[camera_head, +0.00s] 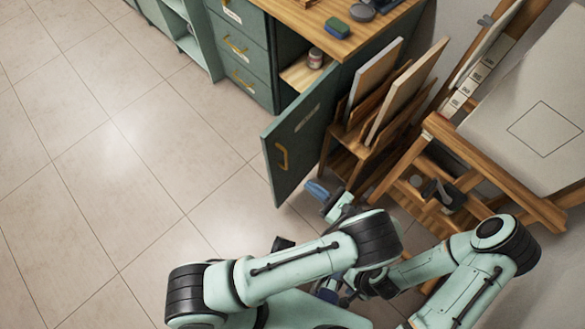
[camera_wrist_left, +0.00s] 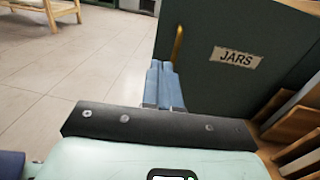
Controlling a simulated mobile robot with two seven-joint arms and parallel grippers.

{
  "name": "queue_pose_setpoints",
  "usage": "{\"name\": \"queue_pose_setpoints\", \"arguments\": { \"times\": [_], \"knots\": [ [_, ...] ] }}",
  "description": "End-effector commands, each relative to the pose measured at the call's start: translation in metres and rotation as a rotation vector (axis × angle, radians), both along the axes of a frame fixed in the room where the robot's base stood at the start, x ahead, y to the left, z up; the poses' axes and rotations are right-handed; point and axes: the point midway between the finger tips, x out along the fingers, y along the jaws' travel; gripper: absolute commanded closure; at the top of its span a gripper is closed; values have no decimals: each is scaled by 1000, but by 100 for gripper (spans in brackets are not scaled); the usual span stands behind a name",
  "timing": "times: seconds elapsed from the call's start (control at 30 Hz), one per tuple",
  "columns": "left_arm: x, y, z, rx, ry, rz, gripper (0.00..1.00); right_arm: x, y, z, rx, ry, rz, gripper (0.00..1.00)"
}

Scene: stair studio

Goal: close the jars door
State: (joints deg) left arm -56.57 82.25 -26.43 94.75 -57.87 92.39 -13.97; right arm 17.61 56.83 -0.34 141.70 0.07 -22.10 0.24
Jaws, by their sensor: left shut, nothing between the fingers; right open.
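The jars door (camera_head: 297,135) is a dark green cabinet panel standing open, swung out from the cabinet. Its brass handle (camera_head: 281,157) is near the free edge. In the left wrist view the door (camera_wrist_left: 215,85) shows its JARS label (camera_wrist_left: 236,57) and the handle (camera_wrist_left: 178,43). My left gripper (camera_head: 317,190) is shut and empty, just right of the door's lower part. Its blue fingers (camera_wrist_left: 163,85) overlap the door's free-edge side in the wrist view; I cannot tell whether they touch. My right gripper (camera_head: 328,291) is open, low and partly hidden behind my left arm.
A jar (camera_head: 315,58) stands on the shelf in the open compartment. Drawers (camera_head: 240,48) are left of it. A wooden rack with canvases (camera_head: 400,95) and an easel (camera_head: 480,165) crowd the right. The tiled floor (camera_head: 120,150) at left is clear.

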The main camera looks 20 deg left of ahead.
Motion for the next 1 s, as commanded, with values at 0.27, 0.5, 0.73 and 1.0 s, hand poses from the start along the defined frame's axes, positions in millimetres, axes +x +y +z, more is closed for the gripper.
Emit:
{"name": "queue_pose_setpoints", "arguments": {
  "times": [0.27, 0.5, 0.73, 1.0],
  "knots": [
    [11, 42, 2, 4, 2, 5, 100, 2, 0, 6, 0, -3, 1, 37],
    [25, 92, 1, 1, 3, 6, 100, 3, 0, 12, 1, -5, 0, 37],
    [35, 123, 1, 0, 2, 5, 100, 4, 0, 15, 0, -6, 0, 37],
    [38, 133, 0, -2, 2, 3, 100, 5, 0, 16, 0, -6, 0, 37]
  ]
}}
